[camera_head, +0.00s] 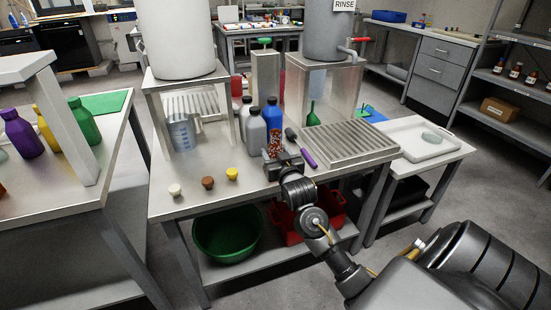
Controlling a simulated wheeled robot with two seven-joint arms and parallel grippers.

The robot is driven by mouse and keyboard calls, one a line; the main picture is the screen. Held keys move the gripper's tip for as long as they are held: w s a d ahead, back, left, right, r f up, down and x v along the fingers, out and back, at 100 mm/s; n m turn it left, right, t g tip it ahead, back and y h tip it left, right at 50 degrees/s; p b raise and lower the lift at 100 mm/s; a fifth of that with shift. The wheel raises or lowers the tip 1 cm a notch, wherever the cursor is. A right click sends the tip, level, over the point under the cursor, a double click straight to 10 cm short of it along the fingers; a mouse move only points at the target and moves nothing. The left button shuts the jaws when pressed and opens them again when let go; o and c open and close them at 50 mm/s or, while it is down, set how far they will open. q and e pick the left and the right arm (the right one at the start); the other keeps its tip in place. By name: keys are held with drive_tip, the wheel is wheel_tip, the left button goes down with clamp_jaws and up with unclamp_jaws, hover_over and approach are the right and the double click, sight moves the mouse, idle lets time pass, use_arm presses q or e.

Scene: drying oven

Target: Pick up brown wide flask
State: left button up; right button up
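No flask stands out clearly as the brown wide one. A bottle with a brown and white speckled front (273,146) stands on the metal table, next to a grey bottle (256,133) and a blue-topped one (270,109). My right gripper (284,160) is at the table's front part, just in front of the speckled bottle. Its fingers are small and partly hidden by its own body, so I cannot tell whether they are open or touch the bottle. Small brown-labelled bottles (515,73) stand on the right shelf. My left gripper is out of view.
A ribbed drying rack (350,144) and a purple-handled brush (305,155) lie right of the gripper. White, brown (208,182) and yellow stoppers lie at the left front. A beaker (182,133) stands behind them. Large tanks on stands (177,38) limit the back. The table's left front is mostly clear.

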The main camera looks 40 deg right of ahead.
sight(278, 140)
drive_tip(key=c, duration=0.4)
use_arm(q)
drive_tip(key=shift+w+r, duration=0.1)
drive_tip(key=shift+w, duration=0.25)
use_arm(e)
drive_tip(key=shift+r, duration=0.1)
